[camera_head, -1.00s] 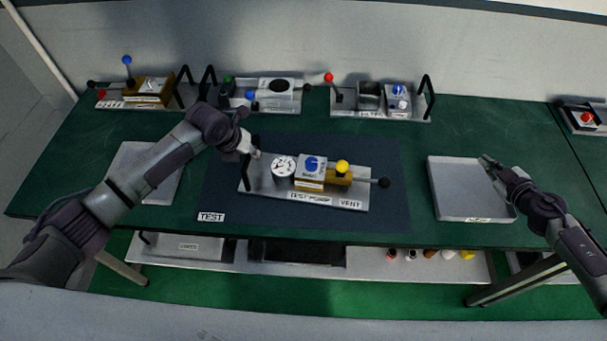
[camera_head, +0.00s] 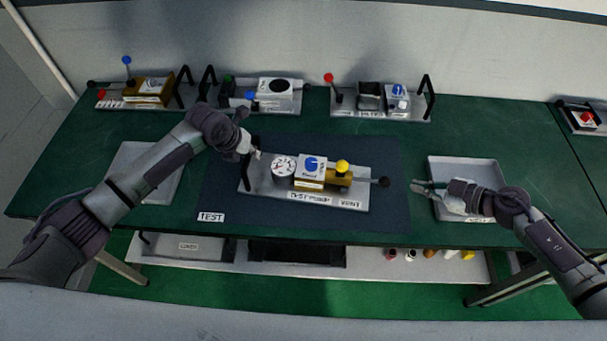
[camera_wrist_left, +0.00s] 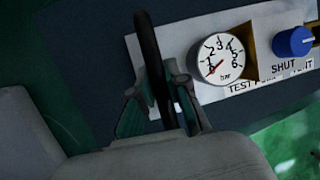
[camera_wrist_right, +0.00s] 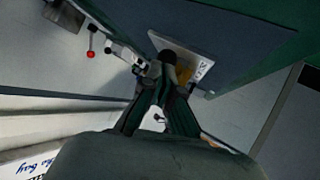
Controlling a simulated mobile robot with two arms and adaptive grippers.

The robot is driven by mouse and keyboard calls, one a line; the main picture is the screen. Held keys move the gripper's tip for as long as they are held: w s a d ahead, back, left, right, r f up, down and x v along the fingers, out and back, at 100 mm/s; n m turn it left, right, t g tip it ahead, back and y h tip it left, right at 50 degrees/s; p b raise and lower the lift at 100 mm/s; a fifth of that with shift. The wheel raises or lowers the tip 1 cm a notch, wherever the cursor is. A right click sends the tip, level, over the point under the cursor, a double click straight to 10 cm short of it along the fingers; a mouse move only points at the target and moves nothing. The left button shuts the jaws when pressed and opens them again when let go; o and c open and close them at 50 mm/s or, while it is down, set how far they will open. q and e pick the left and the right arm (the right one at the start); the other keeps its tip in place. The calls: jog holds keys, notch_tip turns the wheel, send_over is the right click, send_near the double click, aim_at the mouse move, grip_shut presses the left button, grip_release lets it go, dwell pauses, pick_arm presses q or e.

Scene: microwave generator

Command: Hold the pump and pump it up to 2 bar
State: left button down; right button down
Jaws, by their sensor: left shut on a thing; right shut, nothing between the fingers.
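The test pump (camera_head: 262,188) lies on the dark mat, a grey plate with a brass body. Its gauge (camera_head: 284,166) also shows in the left wrist view (camera_wrist_left: 222,59); its red needle points low left, near the bottom of the scale. A blue knob (camera_head: 311,163), a yellow ball (camera_head: 342,166) and a lever ending in a black ball (camera_head: 384,182) follow rightward. My left gripper (camera_head: 252,153) is shut on the pump's black handle (camera_wrist_left: 149,50). My right gripper (camera_head: 416,187) is shut and empty, just right of the black ball, apparently apart from it.
A grey tray (camera_head: 447,170) lies under my right gripper, and another tray (camera_head: 128,160) is partly behind my left arm. Several other units, including one with a red ball lever (camera_head: 329,78), stand along the back. Green bench surface is free between them and the mat.

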jog(key=shift+d+f+x, duration=0.1)
jog(key=shift+f+x, duration=0.1)
jog(key=shift+x, duration=0.75)
jog(key=shift+d+f+x, duration=0.1)
jog(key=shift+f+x, duration=0.05)
jog(key=shift+x, duration=0.8)
jog(key=shift+d+f+x, duration=0.1)
jog(key=shift+f+x, duration=0.1)
jog(key=shift+x, duration=0.75)
jog(key=shift+s+a, duration=0.15)
